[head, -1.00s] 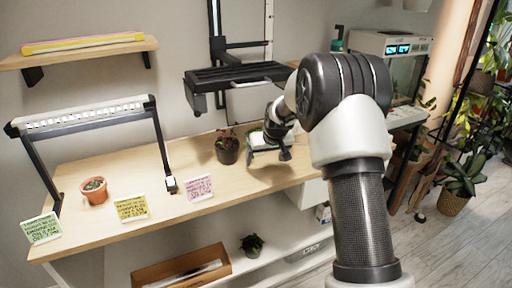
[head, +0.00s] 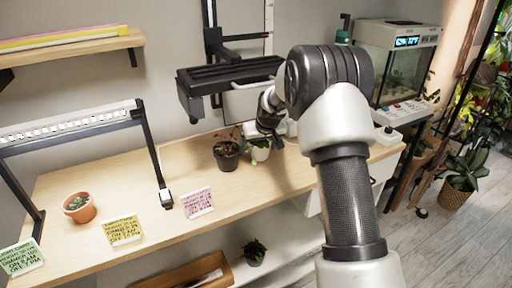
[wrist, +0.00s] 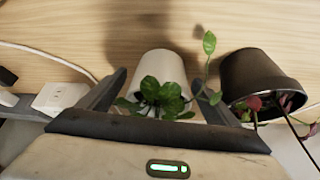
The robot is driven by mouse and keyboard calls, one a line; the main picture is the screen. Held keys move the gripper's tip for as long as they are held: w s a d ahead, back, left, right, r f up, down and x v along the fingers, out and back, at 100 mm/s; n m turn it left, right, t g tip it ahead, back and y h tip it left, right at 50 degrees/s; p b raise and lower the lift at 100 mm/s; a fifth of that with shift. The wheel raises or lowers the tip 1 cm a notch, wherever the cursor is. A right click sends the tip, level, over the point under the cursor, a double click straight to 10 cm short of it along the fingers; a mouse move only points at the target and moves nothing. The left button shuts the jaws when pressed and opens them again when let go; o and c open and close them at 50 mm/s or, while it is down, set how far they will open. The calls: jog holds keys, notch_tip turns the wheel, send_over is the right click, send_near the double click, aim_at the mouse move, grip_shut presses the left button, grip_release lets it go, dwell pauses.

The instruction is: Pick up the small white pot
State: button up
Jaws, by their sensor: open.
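The small white pot (head: 261,153) holds a green leafy plant and stands on the wooden bench. In the wrist view the white pot (wrist: 160,66) lies between the two fingers of my gripper (wrist: 157,90). The fingers are spread, one on each side of the pot. I cannot tell whether either finger touches it.
A dark pot (head: 227,156) with a reddish plant stands close left of the white pot and beside one finger. A terracotta pot (head: 80,209) and several note cards lie further left. A white socket block (wrist: 62,97) with cables is on the opposite side.

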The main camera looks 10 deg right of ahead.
jog(key=shift+s+r, duration=0.1)
jog(key=shift+r, duration=0.05)
jog(key=c, duration=1.3)
jog(key=shift+c, duration=0.2)
